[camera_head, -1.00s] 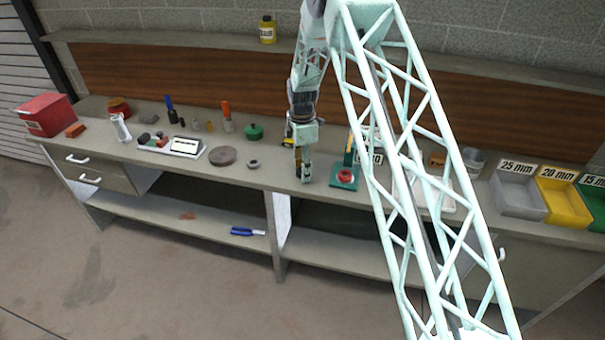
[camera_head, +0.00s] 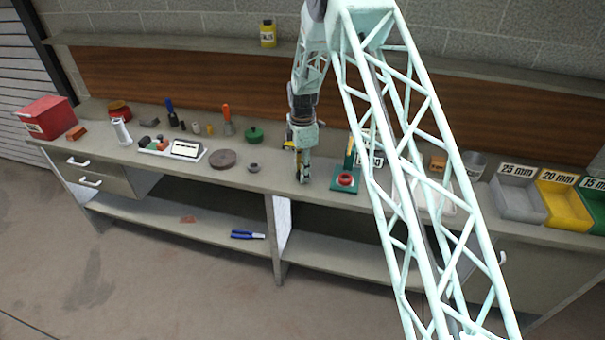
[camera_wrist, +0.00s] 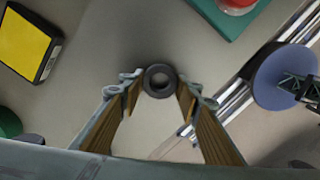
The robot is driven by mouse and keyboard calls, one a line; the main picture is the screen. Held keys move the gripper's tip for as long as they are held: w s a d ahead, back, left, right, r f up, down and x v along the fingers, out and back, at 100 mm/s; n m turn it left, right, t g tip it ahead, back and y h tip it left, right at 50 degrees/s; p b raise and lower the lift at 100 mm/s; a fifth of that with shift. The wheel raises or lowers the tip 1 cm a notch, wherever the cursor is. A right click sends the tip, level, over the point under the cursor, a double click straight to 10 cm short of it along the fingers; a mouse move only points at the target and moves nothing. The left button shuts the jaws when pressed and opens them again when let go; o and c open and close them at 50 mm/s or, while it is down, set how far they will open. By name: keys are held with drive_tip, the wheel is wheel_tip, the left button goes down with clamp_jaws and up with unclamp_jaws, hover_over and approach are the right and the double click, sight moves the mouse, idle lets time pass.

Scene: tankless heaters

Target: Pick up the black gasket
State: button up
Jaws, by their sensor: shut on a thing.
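The black gasket (camera_wrist: 160,92), a small dark ring, sits between the fingertips of my gripper (camera_wrist: 160,88) in the wrist view. My gripper is shut on it, with one finger at each side of the ring. In the head view my gripper (camera_head: 303,178) points down, low over the workbench (camera_head: 275,180). The gasket cannot be made out there. Whether it touches the bench cannot be told.
A green stand with a red ring (camera_head: 345,180) is close on the right of my gripper. A small grey round part (camera_head: 253,167) and a brown disc (camera_head: 222,159) lie to the left. In the wrist view a yellow-faced black item (camera_wrist: 28,40) lies at upper left.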

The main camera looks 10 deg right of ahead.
drive_tip(key=shift+r, duration=1.6)
drive_tip(key=s+d, duration=0.2)
drive_tip(key=s, duration=0.5)
drive_tip(key=s+d+r+b, duration=0.1)
drive_tip(key=s+d, duration=0.2)
drive_tip(key=s, duration=0.5)
drive_tip(key=shift+d+r, duration=0.3)
drive_tip(key=shift+d, duration=0.05)
drive_tip(key=shift+o, duration=1.4)
drive_tip(key=shift+c, duration=1.2)
drive_tip(key=shift+w, duration=0.15)
